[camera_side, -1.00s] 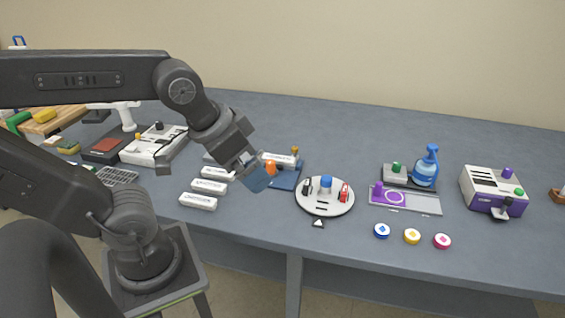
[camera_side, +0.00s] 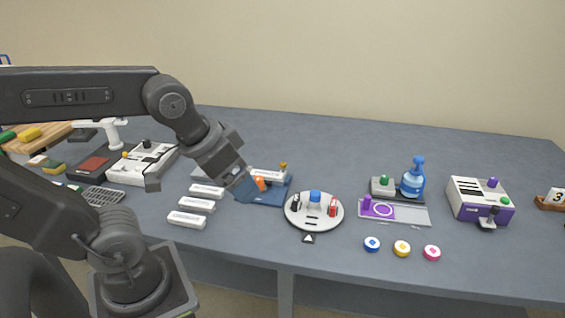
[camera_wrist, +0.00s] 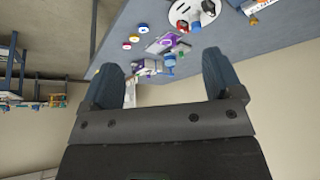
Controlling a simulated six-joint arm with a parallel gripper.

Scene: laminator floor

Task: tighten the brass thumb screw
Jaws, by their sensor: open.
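A small brass-coloured knob (camera_side: 283,167) stands at the back of a blue base with a white bar, near the middle of the table in the side view. It looks like the thumb screw, but it is too small to tell how far it is screwed in. My gripper (camera_side: 242,188) is in front and to the left of it, beside an orange part (camera_side: 259,183) on the same base; I cannot tell whether it touches anything. In the wrist view my gripper (camera_wrist: 162,63) has its two blue fingers wide apart with nothing between them.
White bars (camera_side: 197,205) lie left of the base. A round white plate (camera_side: 314,223) with coloured knobs stands to the right. Further right are a blue bottle (camera_side: 412,180), a purple-and-white machine (camera_side: 480,208) and coloured discs (camera_side: 402,248). The table's back is clear.

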